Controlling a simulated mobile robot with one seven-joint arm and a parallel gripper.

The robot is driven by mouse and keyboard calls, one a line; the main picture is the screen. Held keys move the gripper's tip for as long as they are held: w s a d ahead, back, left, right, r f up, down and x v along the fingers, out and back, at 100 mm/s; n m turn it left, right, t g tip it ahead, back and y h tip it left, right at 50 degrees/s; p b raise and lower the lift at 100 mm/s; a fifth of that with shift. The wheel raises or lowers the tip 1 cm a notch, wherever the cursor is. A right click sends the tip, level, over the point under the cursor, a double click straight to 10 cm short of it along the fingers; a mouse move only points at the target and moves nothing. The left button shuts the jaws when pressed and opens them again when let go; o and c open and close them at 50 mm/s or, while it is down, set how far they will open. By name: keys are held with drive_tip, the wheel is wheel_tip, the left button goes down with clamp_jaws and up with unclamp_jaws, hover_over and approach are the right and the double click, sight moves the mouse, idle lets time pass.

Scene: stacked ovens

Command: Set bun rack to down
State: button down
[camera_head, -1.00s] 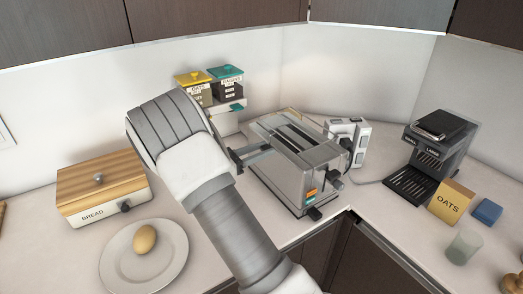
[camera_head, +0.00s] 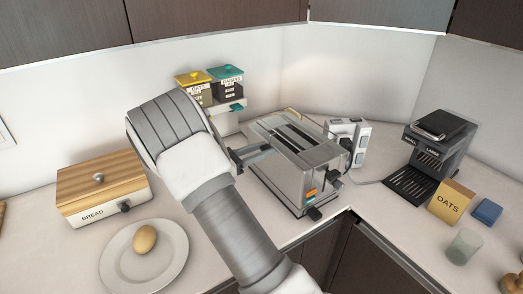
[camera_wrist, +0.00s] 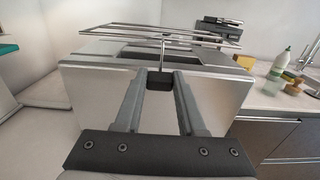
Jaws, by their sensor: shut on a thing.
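The toaster (camera_head: 292,178) is a silver metal box with long slots, standing on the counter near the corner. In the wrist view its side wall (camera_wrist: 90,95) fills the middle. The bun rack (camera_wrist: 120,28) is a thin wire frame, raised above the toaster top on a thin upright post. A dark knob (camera_wrist: 160,80) sits at the foot of this post, at the toaster's side. My gripper (camera_wrist: 161,88) is shut on this knob. In the head view my gripper (camera_head: 258,153) reaches the toaster's left side; the knob is hidden there.
A bread box (camera_head: 95,190) and a plate (camera_head: 120,270) with an egg stand on the left. Canisters (camera_head: 215,95) stand behind. A coffee machine (camera_head: 435,150), an oats box (camera_head: 452,200) and a glass (camera_head: 464,246) are on the right. The counter edge runs in front of the toaster.

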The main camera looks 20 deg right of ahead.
sight(271, 157)
wheel_tip(271, 157, down, 4)
drive_tip(key=shift+r+b, duration=0.1)
drive_tip(key=shift+b, duration=0.75)
drive_tip(key=shift+c, duration=2.4)
unclamp_jaws()
drive_tip(key=s+a, duration=0.3)
drive_tip(key=a, duration=1.4)
drive_tip(key=shift+s+b, duration=0.15)
drive_tip(key=shift+b, duration=0.15)
